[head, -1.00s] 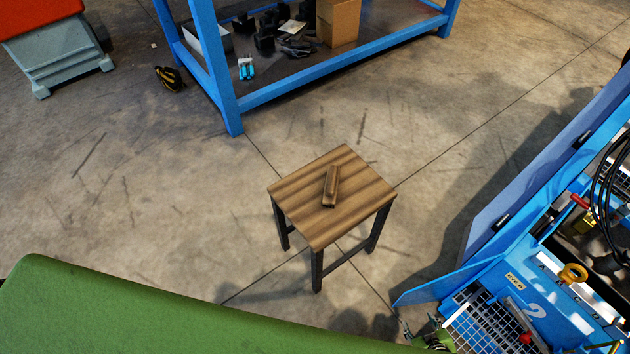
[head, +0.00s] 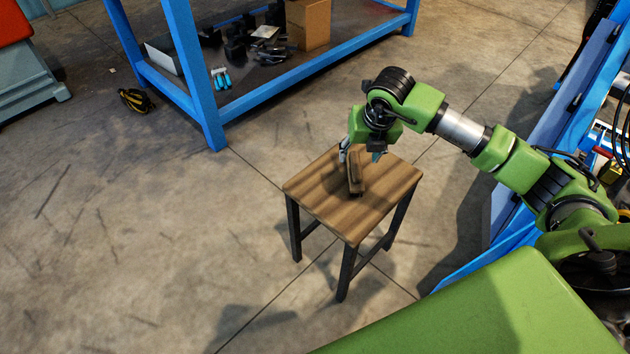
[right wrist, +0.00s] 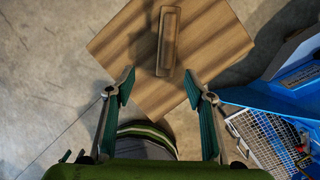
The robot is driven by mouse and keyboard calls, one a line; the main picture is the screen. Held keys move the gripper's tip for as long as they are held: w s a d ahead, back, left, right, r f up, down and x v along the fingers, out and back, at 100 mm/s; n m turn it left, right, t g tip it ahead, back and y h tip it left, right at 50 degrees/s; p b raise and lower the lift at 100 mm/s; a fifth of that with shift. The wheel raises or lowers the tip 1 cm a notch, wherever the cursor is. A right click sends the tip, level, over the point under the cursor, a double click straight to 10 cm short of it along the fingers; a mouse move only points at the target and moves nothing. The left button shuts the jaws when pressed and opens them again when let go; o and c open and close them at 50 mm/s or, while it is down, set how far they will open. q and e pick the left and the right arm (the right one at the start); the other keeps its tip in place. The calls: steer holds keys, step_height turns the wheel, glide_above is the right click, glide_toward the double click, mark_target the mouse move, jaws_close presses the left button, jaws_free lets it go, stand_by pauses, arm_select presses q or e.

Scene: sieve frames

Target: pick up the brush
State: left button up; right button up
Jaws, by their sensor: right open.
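The brush (head: 356,178) is a brown wooden block lying on a small wooden stool (head: 318,202) with dark legs. In the right wrist view the brush (right wrist: 168,40) lies on the striped stool top (right wrist: 120,50), beyond the fingertips. My right gripper (head: 360,152) is over the far part of the stool, close to the brush, partly hidden behind the wrist. In the right wrist view my right gripper (right wrist: 159,88) is open and empty, with the brush roughly in line with the gap between its fingers. My left gripper does not show.
A blue shelf frame (head: 204,110) with a cardboard box (head: 307,22) stands behind the stool. A blue machine with a wire grid (right wrist: 265,135) is at the right. A yellow-black object (head: 135,101) lies on the floor. The floor left of the stool is clear.

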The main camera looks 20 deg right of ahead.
mark_target(356, 164)
steer(key=shift+h, duration=0.4)
steer(key=x, duration=0.2)
steer(key=d+x, duration=0.1)
steer(key=x, duration=0.2)
steer(key=w+b+x, duration=0.1)
steer(key=x, duration=0.1)
steer(key=shift+d, duration=0.2)
steer(key=x, duration=0.2)
steer(key=b+x, duration=0.1)
steer(key=x, duration=0.1)
steer(key=shift+w+f, duration=0.25)
steer(key=shift+w, duration=0.1)
steer(key=shift+w+d+f, duration=0.1)
steer(key=shift+w+f, duration=0.1)
steer(key=shift+f, duration=0.25)
steer(key=c, duration=1.3)
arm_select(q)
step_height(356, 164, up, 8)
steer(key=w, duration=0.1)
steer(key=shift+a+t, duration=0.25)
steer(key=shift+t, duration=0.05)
arm_select(e)
jaws_close()
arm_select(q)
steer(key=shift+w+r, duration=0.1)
arm_select(e)
steer(key=shift+r, duration=0.15)
